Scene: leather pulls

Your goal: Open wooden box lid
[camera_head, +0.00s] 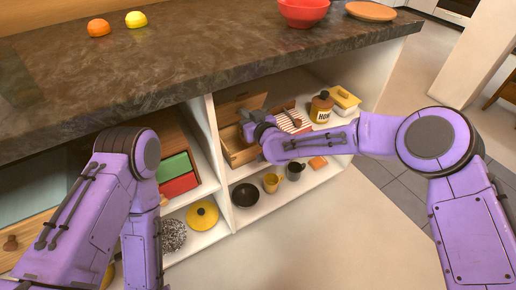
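A wooden box (238,157) sits on the upper shelf of the open cabinet under the counter. A brown panel (233,106), which looks like its lid, stands raised at the back of the box, and part of the inside shows. My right gripper (251,118) is over the box, close to the raised panel. Its fingers are small and partly hidden, so I cannot tell whether they are open or touch the lid. My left arm hangs down at the left, with its gripper out of view.
To the box's right are a striped item (291,122), a honey jar (321,107) and a yellow-lidded container (344,100). The lower shelf holds a dark bowl (246,194) and mugs (271,182). The stone counter (200,62) overhangs the shelves. A white divider (208,140) stands left of the box.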

